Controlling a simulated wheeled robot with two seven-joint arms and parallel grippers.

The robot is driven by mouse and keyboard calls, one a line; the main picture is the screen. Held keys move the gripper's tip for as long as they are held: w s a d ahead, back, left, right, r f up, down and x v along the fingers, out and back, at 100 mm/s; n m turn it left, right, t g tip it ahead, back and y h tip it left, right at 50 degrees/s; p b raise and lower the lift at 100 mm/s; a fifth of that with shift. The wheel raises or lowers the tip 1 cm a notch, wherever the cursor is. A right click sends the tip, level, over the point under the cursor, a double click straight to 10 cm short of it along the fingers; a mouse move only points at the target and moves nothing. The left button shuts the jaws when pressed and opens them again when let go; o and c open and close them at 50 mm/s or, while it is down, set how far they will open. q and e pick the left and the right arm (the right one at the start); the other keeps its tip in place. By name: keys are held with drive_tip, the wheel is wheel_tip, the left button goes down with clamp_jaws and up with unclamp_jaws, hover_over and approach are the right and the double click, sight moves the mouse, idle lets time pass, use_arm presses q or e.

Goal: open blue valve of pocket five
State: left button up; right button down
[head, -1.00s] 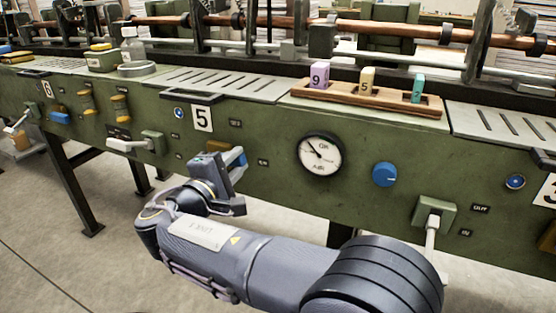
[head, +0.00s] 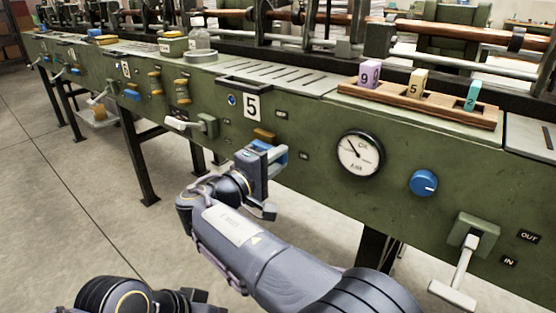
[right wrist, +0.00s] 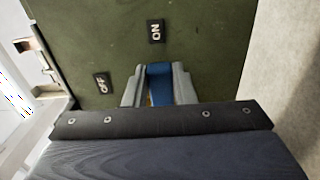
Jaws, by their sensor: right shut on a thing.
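Pocket five is marked by a white number 5 plate (head: 251,106) on the green front panel. My right gripper (head: 279,158) is at the panel below that plate. In the right wrist view its grey fingers (right wrist: 160,88) are shut around the blue valve handle (right wrist: 159,77), one on each side. The handle's far end points up the picture, towards the ON label (right wrist: 156,31). The OFF label (right wrist: 101,83) lies to its left. The fingers and gripper body hide the handle's base. Only part of my left arm shows at the bottom left of the head view; its fingertips are not visible.
An orange handle (head: 264,135) sits just above my right gripper. A round gauge (head: 360,154), a blue knob (head: 423,183) and a white lever (head: 457,283) are to the right. Another white lever (head: 185,125) sticks out at left. Open floor lies below the panel.

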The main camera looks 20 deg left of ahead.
drive_tip(key=c, duration=1.2)
unclamp_jaws()
drive_tip(key=p+v, duration=0.2)
drive_tip(key=v, duration=0.5)
drive_tip(key=shift+s, duration=0.35)
drive_tip(key=shift+a, duration=0.1)
